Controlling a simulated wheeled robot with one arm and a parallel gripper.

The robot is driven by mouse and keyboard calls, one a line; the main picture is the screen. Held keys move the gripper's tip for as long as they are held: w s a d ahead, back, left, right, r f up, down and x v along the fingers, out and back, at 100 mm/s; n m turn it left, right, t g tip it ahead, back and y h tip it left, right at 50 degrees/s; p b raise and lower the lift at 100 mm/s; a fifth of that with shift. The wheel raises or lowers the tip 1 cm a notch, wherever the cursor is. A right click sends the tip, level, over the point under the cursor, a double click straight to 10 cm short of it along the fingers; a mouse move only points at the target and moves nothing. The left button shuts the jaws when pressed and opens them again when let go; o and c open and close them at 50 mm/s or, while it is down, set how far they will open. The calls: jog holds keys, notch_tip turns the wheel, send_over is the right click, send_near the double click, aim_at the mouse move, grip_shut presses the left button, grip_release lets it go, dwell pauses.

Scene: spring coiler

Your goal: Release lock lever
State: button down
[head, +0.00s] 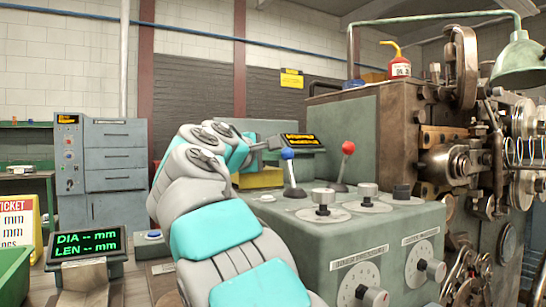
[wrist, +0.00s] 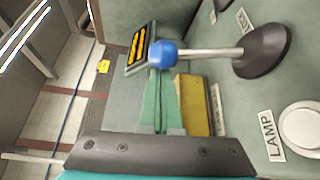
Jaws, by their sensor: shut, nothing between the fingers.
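A lever with a blue ball knob (head: 287,154) stands on the green control console (head: 330,238); its shaft and dark round base also show. In the wrist view the blue knob (wrist: 163,54) is just beyond my fingertips. I cannot tell whether they touch it. My gripper (head: 274,143) is shut and empty beside the knob, and its green fingers show in the wrist view (wrist: 160,76). A second lever with a red ball knob (head: 348,147) stands to the right. Neither lever carries a label I can read as lock.
A yellow block (wrist: 194,104) and a small display (wrist: 139,49) are close to my fingers. A round LAMP button (wrist: 300,128) is nearby. The coiling machine (head: 465,155) stands at the right.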

aim_at(285, 152)
jog(key=shift+s+d+r+m+t+b, duration=0.15)
jog(key=shift+s+d+m+t+b, duration=0.2)
jog(key=shift+m+b, duration=0.2)
jog(key=shift+s+d+m+b, duration=0.15)
jog(key=shift+s+m+b, duration=0.1)
jog(key=shift+b, duration=0.1)
jog(key=s+m+b, duration=0.1)
jog(key=b, duration=0.1)
jog(key=d+m+t+b, duration=0.1)
jog(key=b, duration=0.1)
jog(key=shift+s+r+h, duration=0.1)
jog(key=shift+s+h, duration=0.25)
jog(key=shift+h, duration=0.05)
jog(key=shift+s+d+r+m+t+h+b, duration=0.1)
jog(key=shift+s+d+m+t+h+b, duration=0.2)
jog(key=shift+s+d+m+b, duration=0.45)
jog(key=shift+s+d+r+m+t+h+b, duration=0.1)
jog(key=shift+s+d+m+t+h+b, duration=0.2)
jog(key=shift+s+m+b, duration=0.85)
jog(key=shift+w+n+b, duration=0.3)
jog(key=shift+b, duration=0.05)
jog(key=shift+r, duration=0.15)
